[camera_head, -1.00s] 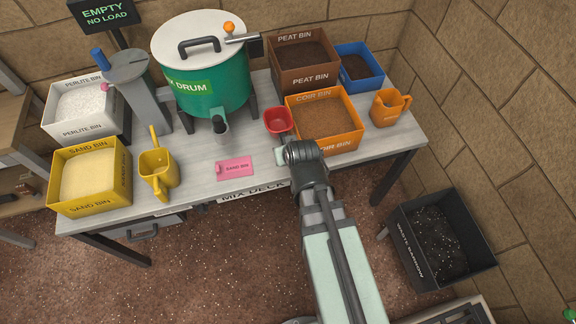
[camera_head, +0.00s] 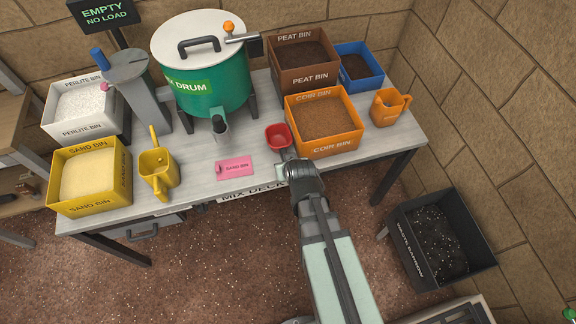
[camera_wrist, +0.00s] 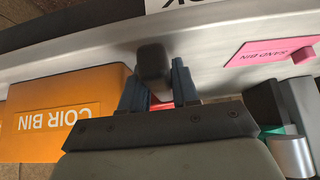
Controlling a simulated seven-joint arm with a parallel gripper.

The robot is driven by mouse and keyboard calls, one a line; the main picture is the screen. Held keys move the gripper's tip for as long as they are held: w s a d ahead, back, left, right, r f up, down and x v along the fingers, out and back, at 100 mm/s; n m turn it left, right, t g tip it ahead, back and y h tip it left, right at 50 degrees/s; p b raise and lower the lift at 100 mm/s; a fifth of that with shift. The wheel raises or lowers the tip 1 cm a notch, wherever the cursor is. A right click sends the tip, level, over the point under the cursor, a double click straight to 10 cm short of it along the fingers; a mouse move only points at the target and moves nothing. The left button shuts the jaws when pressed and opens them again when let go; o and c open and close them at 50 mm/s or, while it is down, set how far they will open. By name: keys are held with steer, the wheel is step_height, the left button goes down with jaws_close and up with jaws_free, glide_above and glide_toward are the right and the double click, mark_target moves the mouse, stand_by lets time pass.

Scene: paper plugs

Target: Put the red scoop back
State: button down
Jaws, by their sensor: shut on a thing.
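The red scoop (camera_head: 278,136) is in the camera_head view at the front middle of the mix deck, just left of the coir bin (camera_head: 333,147). My gripper (camera_head: 287,156) is at its near side, and my arm reaches in from the front edge. In the wrist view my gripper (camera_wrist: 158,85) is shut on a dark grip piece (camera_wrist: 151,62), which I take to be the scoop's handle. Only a sliver of red (camera_wrist: 205,101) shows behind the gripper there. Whether the scoop touches the deck cannot be told.
The mix drum (camera_head: 205,90) stands behind left. A pink SAND BIN card (camera_head: 234,168) lies left of my gripper. A yellow scoop (camera_head: 158,172) stands by the sand bin (camera_head: 92,206). An orange scoop (camera_head: 388,108) stands right of the coir bin. The deck's front middle is mostly clear.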

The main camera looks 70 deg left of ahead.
steer(key=shift+f, duration=0.25)
steer(key=c, duration=0.8)
jaws_free()
steer(key=shift+c, duration=0.2)
steer(key=shift+r, duration=0.1)
steer(key=shift+v, duration=2.75)
